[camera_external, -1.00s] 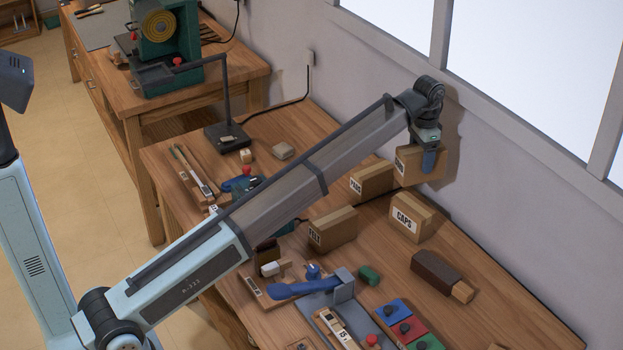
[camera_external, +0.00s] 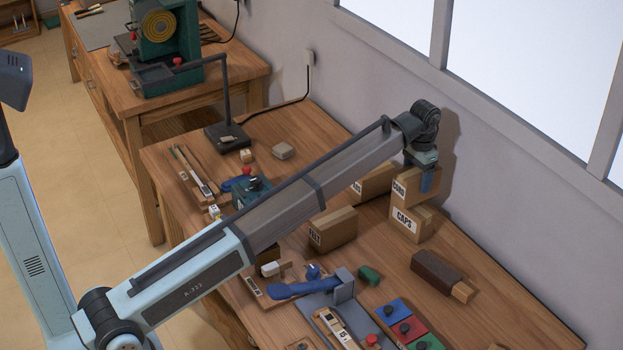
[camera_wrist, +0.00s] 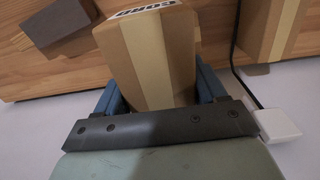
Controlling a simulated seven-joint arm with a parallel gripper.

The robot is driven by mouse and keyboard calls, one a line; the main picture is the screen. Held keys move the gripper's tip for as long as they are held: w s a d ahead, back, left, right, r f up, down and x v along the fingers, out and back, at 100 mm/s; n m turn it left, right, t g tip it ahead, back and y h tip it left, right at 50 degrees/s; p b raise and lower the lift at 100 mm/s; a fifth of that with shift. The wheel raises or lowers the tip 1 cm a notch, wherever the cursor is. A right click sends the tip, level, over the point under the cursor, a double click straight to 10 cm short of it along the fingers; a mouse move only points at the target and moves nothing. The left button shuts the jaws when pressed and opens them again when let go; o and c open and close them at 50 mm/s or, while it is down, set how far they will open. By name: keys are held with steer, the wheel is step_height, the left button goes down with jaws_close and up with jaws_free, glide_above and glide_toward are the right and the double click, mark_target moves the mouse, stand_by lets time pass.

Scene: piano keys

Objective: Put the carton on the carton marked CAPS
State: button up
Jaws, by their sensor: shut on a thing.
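My gripper (camera_external: 427,180) is shut on a brown carton (camera_external: 404,184) whose label seems to read CORD. In the wrist view this carton (camera_wrist: 150,55) sits between the blue fingers, with part of its label at the top edge. In the external view the carton is directly above the carton marked CAPS (camera_external: 409,223), its lower edge at or very near that carton's top. I cannot tell whether the two touch. The CAPS carton stands on the bench by the wall and is hidden in the wrist view by the held carton.
A carton marked FELT (camera_external: 333,230) stands to the left, and another carton (camera_external: 372,184) stands behind, partly hidden by my arm. A dark brown block-like brush (camera_external: 437,272) lies to the right.

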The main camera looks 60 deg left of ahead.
steer(key=shift+f, duration=1.45)
steer(key=shift+f, duration=0.1)
steer(key=o, duration=1.2)
step_height(320, 180, up, 12)
steer(key=shift+r, duration=0.1)
